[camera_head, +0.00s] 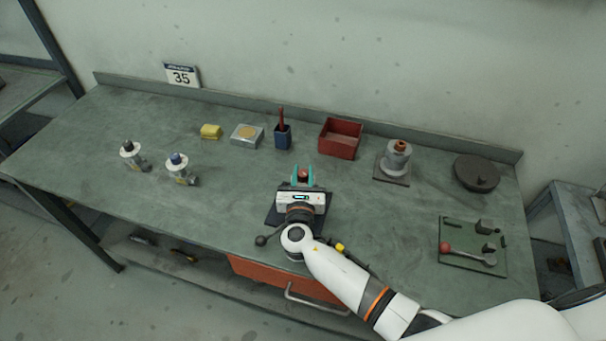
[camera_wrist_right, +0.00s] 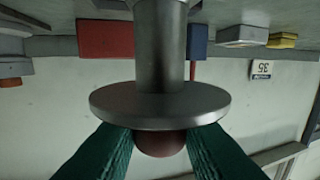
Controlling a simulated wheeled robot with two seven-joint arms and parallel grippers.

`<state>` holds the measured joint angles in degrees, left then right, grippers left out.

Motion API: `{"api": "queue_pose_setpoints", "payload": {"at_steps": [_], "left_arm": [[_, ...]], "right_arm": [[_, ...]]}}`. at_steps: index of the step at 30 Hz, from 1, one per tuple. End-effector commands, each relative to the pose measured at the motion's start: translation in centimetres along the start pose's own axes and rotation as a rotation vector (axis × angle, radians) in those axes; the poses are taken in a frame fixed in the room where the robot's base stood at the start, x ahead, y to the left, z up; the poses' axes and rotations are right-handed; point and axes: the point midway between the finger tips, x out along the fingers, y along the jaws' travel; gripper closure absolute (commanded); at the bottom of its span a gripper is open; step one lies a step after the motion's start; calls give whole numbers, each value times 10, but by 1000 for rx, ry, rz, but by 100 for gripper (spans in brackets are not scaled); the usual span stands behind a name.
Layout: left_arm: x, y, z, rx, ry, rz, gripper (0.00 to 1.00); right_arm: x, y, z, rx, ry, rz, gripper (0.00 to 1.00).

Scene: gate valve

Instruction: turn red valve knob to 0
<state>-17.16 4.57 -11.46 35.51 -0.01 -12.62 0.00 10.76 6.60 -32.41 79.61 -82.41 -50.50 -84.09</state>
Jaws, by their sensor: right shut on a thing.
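The red valve knob (camera_head: 303,173) is between the green fingertips of my right gripper (camera_head: 304,177), near the front middle of the bench. In the right wrist view the knob (camera_wrist_right: 160,143) is a dull red cap below a grey metal disc (camera_wrist_right: 160,104) and stem (camera_wrist_right: 160,45). The green fingers (camera_wrist_right: 160,150) are shut on its two sides, and the disc hides part of it. A number mark on the knob cannot be read. My left gripper is not in view.
A red tray (camera_head: 341,137), a blue cup (camera_head: 282,136) and a silver box (camera_head: 247,137) stand behind. A grey fitting with a brown top (camera_head: 398,157) and a green plate with a red-balled lever (camera_head: 456,260) stand to the right. Two small valves (camera_head: 131,152) stand left. Bench between is clear.

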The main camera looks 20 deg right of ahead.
Motion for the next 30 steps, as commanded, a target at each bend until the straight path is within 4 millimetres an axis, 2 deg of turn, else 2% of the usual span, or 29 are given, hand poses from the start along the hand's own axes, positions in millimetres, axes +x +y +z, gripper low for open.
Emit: {"api": "queue_pose_setpoints", "payload": {"at_steps": [19, 20, 24, 30], "left_arm": [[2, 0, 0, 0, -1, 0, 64], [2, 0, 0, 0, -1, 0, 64], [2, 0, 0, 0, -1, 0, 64], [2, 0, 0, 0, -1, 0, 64]], "right_arm": [[1, 0, -2, 1, 5, 55, 97], [1, 0, -2, 1, 5, 55, 73], [1, 0, -2, 1, 4, 54, 52], [1, 0, -1, 0, 2, 54, 52]]}}
